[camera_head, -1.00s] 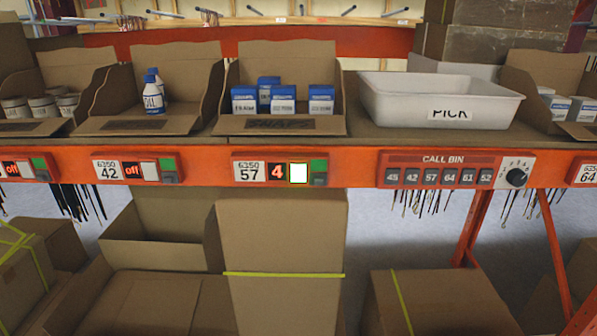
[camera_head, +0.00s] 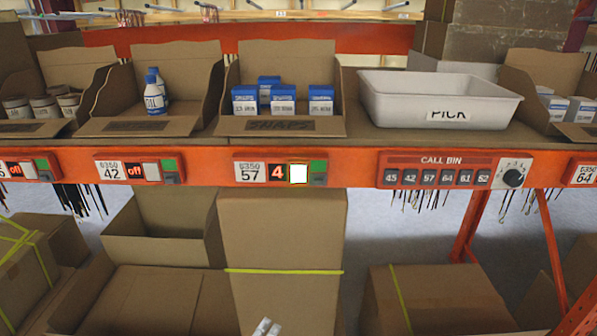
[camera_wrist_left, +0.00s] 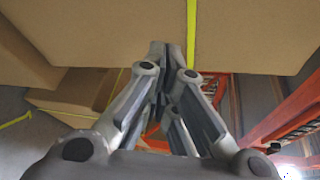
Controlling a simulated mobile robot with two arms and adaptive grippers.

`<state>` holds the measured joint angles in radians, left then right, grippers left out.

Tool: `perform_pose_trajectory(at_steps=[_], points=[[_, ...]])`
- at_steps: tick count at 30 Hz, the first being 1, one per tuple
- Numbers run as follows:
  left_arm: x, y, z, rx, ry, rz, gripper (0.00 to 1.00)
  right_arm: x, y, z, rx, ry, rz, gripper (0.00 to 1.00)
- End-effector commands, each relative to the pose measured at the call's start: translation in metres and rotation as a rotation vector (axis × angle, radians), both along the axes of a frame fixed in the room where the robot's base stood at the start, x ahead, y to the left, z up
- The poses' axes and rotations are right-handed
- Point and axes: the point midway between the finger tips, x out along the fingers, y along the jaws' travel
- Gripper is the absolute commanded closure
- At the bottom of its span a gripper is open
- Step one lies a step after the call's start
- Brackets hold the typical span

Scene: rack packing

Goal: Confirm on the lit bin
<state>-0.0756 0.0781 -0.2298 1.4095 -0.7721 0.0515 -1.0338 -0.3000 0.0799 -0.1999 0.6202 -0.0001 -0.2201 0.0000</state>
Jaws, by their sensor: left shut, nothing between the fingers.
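The bin marked 57 (camera_head: 282,126) is an open cardboard box on the shelf, holding several blue-and-white boxes (camera_head: 283,99). Below it on the orange rail is the module (camera_head: 280,173) with label 57, a red 4, a lit white button (camera_head: 298,173) and a green patch beside it. My left gripper (camera_head: 267,327) just enters the head view at the bottom, well below the lit button and in front of a tall cardboard box. In the left wrist view its fingers (camera_wrist_left: 160,48) are shut and empty. My right gripper is not in view.
Module 42 (camera_head: 139,171) reads off. The call bin panel (camera_head: 440,172) with its dial is right of module 57. A white pick tray (camera_head: 440,98) stands on the shelf. Tall cardboard boxes (camera_head: 282,235) and an orange post (camera_head: 553,254) stand below the rail.

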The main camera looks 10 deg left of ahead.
Motion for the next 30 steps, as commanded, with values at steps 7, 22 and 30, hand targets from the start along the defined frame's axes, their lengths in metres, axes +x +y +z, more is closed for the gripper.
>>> perform_pose_trajectory(at_steps=[7,22,30], points=[[0.029,-0.023,0.122,0.299,-0.331,-0.104,1.00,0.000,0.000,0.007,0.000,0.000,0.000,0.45],[0.010,-0.061,0.350,0.973,-0.984,-0.087,1.00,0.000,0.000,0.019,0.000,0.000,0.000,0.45],[-0.007,-0.069,0.398,1.151,-1.131,-0.034,1.00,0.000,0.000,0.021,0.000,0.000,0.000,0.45]])
